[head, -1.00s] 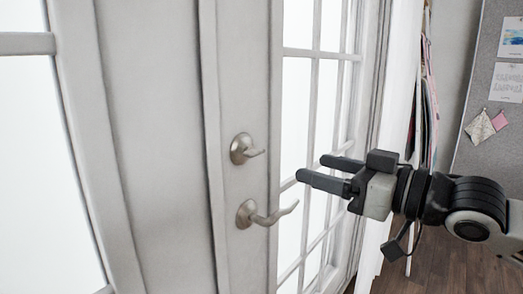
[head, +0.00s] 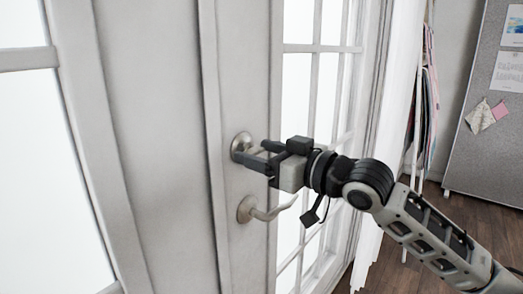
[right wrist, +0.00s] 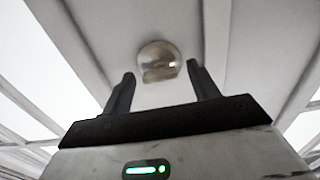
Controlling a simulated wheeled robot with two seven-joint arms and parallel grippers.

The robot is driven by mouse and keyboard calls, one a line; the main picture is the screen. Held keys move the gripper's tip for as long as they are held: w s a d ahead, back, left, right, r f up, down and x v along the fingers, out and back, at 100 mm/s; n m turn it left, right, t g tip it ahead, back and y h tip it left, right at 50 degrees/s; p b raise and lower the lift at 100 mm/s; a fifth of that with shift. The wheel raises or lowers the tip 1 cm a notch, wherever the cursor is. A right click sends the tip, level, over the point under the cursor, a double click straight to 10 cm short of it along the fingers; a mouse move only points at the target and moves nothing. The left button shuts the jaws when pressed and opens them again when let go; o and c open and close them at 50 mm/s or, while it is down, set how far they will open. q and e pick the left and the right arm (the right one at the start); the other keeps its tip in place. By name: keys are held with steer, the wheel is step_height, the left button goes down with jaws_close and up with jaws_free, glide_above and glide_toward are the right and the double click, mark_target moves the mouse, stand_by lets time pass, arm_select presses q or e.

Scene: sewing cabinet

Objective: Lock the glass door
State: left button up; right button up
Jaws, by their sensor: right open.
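The glass door (head: 311,110) has a white frame and panes split by thin bars. A round metal lock with a small turn lever (head: 240,143) sits on the door's stile, above a curved lever handle (head: 262,210). My right gripper (head: 250,156) is open at the lock, its fingers pointing left toward the door. In the right wrist view the lock (right wrist: 159,60) lies between and just beyond the two open fingertips (right wrist: 162,75). The fingers partly hide the turn lever in the head view, and I cannot tell whether they touch it. My left gripper is not in view.
The lever handle is close below my right gripper. A white curtain (head: 393,110) hangs right of the door, with hanging clothes (head: 428,90) beside it. A grey pinboard (head: 480,110) stands at the far right. Wooden floor (head: 450,210) shows at lower right.

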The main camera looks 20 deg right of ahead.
steer(key=c, duration=1)
